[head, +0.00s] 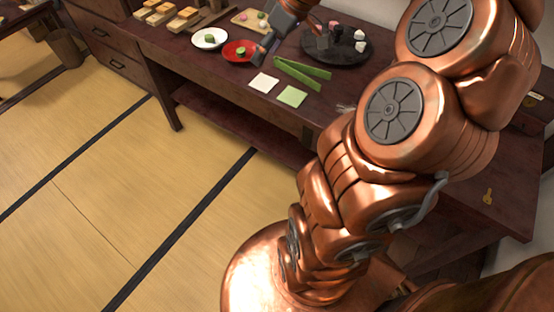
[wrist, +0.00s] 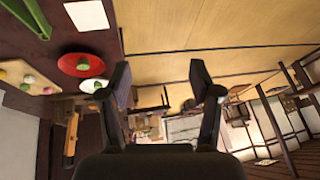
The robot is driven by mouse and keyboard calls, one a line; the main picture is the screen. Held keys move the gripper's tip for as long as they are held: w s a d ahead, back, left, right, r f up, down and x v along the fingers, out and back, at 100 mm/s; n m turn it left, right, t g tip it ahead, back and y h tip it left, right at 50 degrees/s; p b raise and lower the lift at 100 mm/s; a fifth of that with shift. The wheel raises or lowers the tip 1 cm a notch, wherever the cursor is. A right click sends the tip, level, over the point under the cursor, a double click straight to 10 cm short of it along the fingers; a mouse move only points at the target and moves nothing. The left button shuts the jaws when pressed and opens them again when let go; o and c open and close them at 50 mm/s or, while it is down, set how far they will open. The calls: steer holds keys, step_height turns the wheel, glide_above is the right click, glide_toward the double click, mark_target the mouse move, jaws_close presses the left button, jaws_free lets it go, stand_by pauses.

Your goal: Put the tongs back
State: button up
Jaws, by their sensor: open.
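The green tongs (head: 302,73) lie on the dark wooden table, in front of a round black tray (head: 350,57) and behind two paper squares. In the wrist view part of the tongs (wrist: 28,12) shows at the upper left corner. The arm hides the right part of the table in the head view.
A white square (head: 263,83) and a green square (head: 292,96) lie near the front edge. A white plate (head: 210,31) with a green piece stands left of the red plate. Wooden blocks with pieces (head: 160,12) are further left. Open tatami floor (head: 100,170) lies in front.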

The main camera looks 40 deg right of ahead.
steer(key=s+a+f+m+g+h, duration=0.1)
steer(key=s+a+f+g, duration=0.1)
steer(key=s+a, duration=0.5)
steer(key=s+a+f+g, duration=0.2)
steer(key=s+a, duration=0.3)
steer(key=a, duration=0.4)
steer(key=s+a+f+m+g+h, duration=0.1)
steer(key=s+f, duration=0.1)
steer(key=s, duration=0.5)
steer(key=s+f+m+g+h, duration=0.1)
steer(key=s+f+m, duration=0.1)
steer(key=s, duration=0.5)
steer(key=shift+a+m+g+h, duration=0.3)
steer(key=shift+a+h, duration=0.05)
steer(key=shift+h, duration=0.05)
steer(key=shift+r, duration=0.1)
steer(key=s+p+v, duration=0.2)
steer(key=p+v, duration=1)
steer(key=shift+r+t, duration=0.4)
steer(key=shift+r, duration=0.25)
steer(key=shift+c, duration=0.2)
